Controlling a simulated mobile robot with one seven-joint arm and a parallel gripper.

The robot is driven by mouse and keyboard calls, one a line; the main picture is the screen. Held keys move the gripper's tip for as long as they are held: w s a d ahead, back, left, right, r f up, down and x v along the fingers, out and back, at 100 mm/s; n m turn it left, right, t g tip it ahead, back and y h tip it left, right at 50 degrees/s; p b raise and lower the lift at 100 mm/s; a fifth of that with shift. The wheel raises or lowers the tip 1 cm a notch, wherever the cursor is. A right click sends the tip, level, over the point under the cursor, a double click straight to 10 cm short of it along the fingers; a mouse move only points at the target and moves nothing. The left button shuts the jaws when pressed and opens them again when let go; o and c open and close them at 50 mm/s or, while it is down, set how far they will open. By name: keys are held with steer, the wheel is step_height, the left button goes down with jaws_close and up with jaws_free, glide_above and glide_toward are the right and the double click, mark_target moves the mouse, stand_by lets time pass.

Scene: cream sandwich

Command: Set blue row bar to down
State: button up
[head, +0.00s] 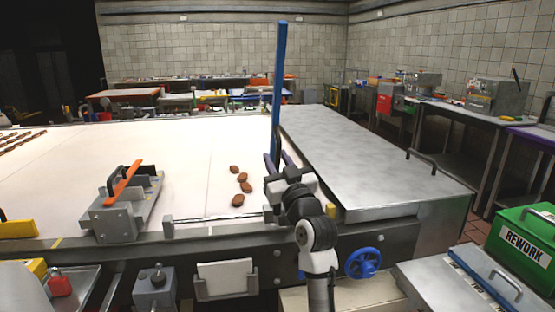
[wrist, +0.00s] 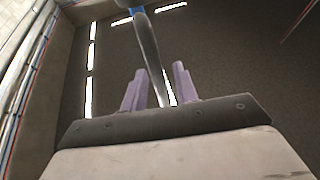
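The blue row bar (head: 279,80) stands nearly upright in the head view, at the right end of the white belt and beside the steel cover. My gripper (head: 279,160) is at the bar's lower part, and its fingers hide some of it. In the wrist view the bar (wrist: 150,60) runs between the two purple fingers of my gripper (wrist: 158,82). It looks grey there, with a blue part at the top. The fingers are spread, with a gap on the right side of the bar. I cannot tell whether the left finger touches it.
The steel cover (head: 360,160) lies right of the bar. Several brown pieces (head: 240,186) lie on the white belt (head: 190,150). A steel unit with an orange lever (head: 123,184) stands to the left. A blue handwheel (head: 364,263) and a green REWORK box (head: 522,240) are at lower right.

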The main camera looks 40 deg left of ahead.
jaws_close()
stand_by(0.3)
